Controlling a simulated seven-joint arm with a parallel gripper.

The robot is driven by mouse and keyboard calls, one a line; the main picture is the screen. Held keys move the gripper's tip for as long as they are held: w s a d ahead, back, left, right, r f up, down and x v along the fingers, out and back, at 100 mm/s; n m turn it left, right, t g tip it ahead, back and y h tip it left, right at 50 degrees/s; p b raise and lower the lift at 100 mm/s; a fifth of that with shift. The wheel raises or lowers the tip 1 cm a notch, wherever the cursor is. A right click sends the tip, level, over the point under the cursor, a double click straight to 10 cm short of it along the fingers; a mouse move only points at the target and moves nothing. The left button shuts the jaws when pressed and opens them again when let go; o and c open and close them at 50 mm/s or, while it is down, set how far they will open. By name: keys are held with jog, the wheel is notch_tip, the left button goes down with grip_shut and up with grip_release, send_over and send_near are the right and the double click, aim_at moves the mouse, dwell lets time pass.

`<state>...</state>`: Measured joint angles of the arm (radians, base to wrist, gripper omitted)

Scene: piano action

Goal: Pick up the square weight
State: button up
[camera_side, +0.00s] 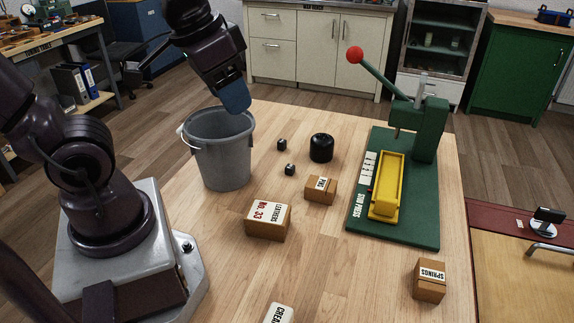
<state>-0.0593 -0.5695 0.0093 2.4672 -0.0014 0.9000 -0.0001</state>
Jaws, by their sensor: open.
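Two small black square blocks lie on the wooden table right of the bucket. The farther block (282,145) and the nearer block (290,169) look alike, and I cannot tell which is the square weight, or whether both are weights. A larger round black piece (321,148) stands just right of them. My gripper (236,99) is open and points down over the rim of the grey bucket, left of the blocks and higher than they are. Its blue finger shows from the side, and I see nothing held in it.
The grey bucket (221,158) stands close left of the blocks. Small boxes labelled PINS (318,195), LEATHERS (262,228) and SPRINGS (429,288) sit on the wooden table (340,280). A green press (425,135) with a red-knobbed lever and yellow tray stands at right.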

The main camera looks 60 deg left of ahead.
jog(key=w+a+f+n+g, duration=0.3)
jog(key=w+a+f+n, duration=0.3)
jog(key=w, duration=0.2)
jog(key=n+g, duration=0.1)
jog(key=n, duration=1.8)
send_over(292, 167)
jog(key=f, duration=2.1)
jog(key=shift+w, duration=0.3)
jog(key=f, duration=0.5)
jog(key=shift+s, duration=0.25)
grip_shut()
